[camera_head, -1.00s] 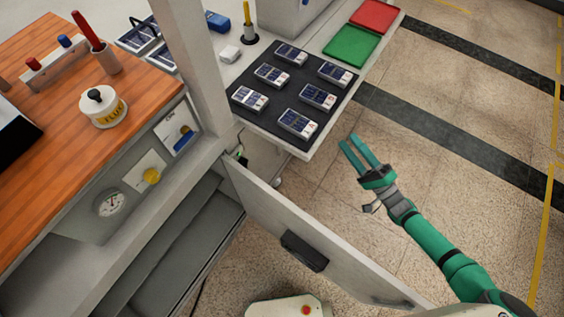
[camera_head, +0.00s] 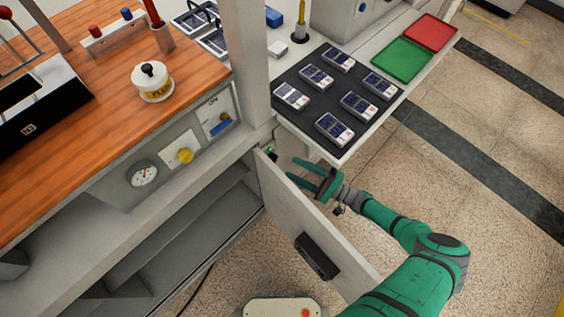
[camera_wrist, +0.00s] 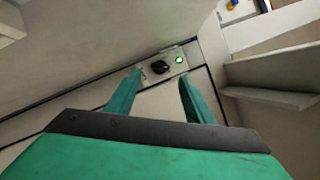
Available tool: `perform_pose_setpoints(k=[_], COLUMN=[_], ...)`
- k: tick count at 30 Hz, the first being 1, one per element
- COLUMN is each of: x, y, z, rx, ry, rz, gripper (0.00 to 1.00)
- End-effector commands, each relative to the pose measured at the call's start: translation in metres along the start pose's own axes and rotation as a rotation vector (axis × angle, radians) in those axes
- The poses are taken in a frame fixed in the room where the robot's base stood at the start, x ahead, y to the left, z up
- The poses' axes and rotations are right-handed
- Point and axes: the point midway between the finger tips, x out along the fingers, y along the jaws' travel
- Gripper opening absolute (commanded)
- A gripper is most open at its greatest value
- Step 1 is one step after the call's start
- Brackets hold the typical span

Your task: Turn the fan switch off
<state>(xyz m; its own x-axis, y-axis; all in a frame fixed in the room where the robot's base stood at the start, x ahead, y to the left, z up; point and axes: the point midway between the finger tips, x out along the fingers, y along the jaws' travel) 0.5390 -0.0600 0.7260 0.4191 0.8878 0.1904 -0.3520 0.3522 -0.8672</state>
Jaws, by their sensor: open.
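A small metal plate with a black rotary knob (camera_wrist: 160,67) and a lit green lamp (camera_wrist: 179,60) shows in the wrist view, just beyond my fingertips. I take this for the fan switch, but I read no label on it. In the head view only its green lamp (camera_head: 271,150) shows clearly, low by the post beside the open door. My gripper (camera_head: 293,169) is open and empty behind the door's upper edge, pointing left towards the plate. In the wrist view my gripper (camera_wrist: 161,77) has its fingers apart, one on each side of the knob in the picture, and no contact is visible.
The open cabinet door (camera_head: 290,200) with a black handle (camera_head: 316,256) stands in front of my gripper. The white table with a dark mat (camera_head: 300,118) of several devices is above it. Left is a panel with a gauge (camera_head: 142,174), yellow knob (camera_head: 184,155) and blue switch (camera_head: 220,126).

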Motion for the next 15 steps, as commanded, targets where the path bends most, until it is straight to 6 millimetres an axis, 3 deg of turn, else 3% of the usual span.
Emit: perform_pose_setpoints(k=[6,15], x=[0.036,0.058], y=[0.0,0.0], z=[0.001,0.0], rx=[0.001,0.0], ry=[-0.002,-0.001], rz=[0.0,0.0], gripper=[0.48,0.48])
